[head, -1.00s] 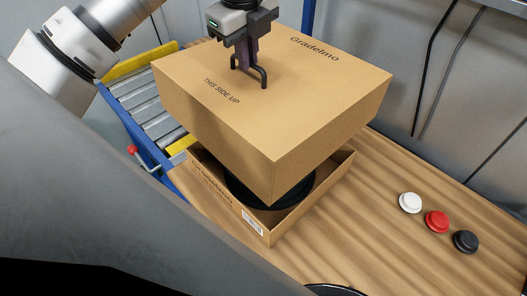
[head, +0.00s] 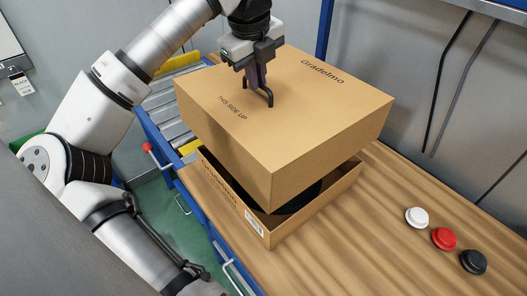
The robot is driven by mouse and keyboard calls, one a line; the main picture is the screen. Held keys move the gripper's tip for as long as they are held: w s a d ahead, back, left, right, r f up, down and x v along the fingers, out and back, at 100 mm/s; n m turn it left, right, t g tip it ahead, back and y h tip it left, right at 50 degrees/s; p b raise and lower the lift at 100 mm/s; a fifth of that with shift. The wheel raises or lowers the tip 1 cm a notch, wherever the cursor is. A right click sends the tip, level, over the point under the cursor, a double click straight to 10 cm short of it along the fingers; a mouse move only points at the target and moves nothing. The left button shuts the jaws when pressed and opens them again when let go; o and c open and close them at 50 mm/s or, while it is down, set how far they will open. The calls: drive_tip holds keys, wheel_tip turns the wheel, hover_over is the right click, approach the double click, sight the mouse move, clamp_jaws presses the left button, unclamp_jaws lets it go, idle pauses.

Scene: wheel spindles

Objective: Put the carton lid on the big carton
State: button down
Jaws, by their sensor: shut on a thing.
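The carton lid (head: 290,110) is a large tan box-shaped cover printed "Gradelmo" and "THIS SIDE UP". My gripper (head: 258,95) is shut on the dark handle on the lid's top and holds the lid in the air. The big carton (head: 262,228) is an open tan box with a white label, standing on the wooden bench. The lid hangs above the carton, roughly level, with a gap showing at the front and right. A black round thing (head: 300,199) sits inside the carton, mostly hidden by the lid.
White (head: 417,217), red (head: 444,238) and black (head: 473,262) buttons sit on the wooden bench (head: 390,195) to the right. A roller conveyor (head: 166,108) with a blue frame lies behind left. The bench between carton and buttons is clear.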

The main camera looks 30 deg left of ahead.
sight(252, 105)
drive_tip(key=s+b+x, duration=0.1)
drive_tip(key=b+x, duration=0.2)
drive_tip(key=x, duration=0.5)
drive_tip(key=s+f+b+x, duration=0.1)
drive_tip(key=b+x, duration=0.3)
drive_tip(key=x, duration=0.4)
drive_tip(key=shift+s+d, duration=0.4)
drive_tip(key=shift+s, duration=0.35)
drive_tip(key=c, duration=1.5)
unclamp_jaws()
drive_tip(key=shift+r, duration=0.2)
drive_tip(key=shift+c, duration=0.2)
drive_tip(key=b+v, duration=0.2)
drive_tip(key=v, duration=1)
drive_tip(key=shift+s+f, duration=0.1)
